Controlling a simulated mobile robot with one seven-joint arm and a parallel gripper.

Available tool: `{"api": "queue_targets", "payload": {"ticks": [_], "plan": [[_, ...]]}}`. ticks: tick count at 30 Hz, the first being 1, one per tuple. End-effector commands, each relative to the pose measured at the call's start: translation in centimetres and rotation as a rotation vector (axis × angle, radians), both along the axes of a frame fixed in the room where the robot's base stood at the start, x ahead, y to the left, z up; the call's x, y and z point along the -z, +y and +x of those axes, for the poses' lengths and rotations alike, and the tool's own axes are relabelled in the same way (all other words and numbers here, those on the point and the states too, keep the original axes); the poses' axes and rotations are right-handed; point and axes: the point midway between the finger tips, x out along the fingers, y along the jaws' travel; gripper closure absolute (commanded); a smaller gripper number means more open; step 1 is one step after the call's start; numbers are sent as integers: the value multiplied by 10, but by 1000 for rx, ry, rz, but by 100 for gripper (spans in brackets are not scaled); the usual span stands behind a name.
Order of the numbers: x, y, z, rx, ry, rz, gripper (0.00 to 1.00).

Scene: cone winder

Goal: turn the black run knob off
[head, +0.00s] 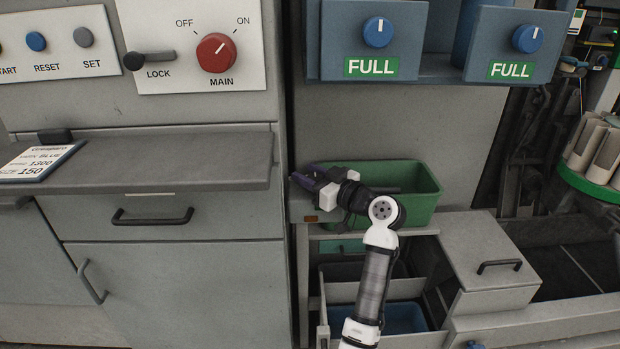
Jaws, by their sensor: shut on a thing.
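No black knob labelled run can be made out in the head view. The knobs in sight are a red MAIN knob (216,53) and two blue ones, one on the left box (378,32) and one on the right box (527,38). The red knob's white mark points up and right, toward ON. A black LOCK lever (148,60) sits left of it. My gripper (308,179) is at the left end of a green bin, above a grey shelf. It is shut on a small dark purple thing (303,180), mostly hidden by the fingers.
The green bin (423,208) stands on the shelf, behind my arm. Below are a blue bin (405,318) and a grey lidded box (487,250). A grey ledge (190,160) with a paper card (38,163) juts out at left. White cones (606,155) stand at far right.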

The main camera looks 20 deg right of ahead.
Motion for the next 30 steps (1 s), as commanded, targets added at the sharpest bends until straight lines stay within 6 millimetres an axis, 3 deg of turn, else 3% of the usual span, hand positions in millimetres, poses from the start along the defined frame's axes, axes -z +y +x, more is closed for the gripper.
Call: {"api": "queue_targets", "payload": {"ticks": [8,9,14,23,30], "plan": [[1,1,0,-2,3,1,85],[1,1,0,-2,3,1,61],[0,1,0,-1,2,1,41],[0,-1,-1,1,1,0,41],[0,-18,-30,5,0,1,41]]}}
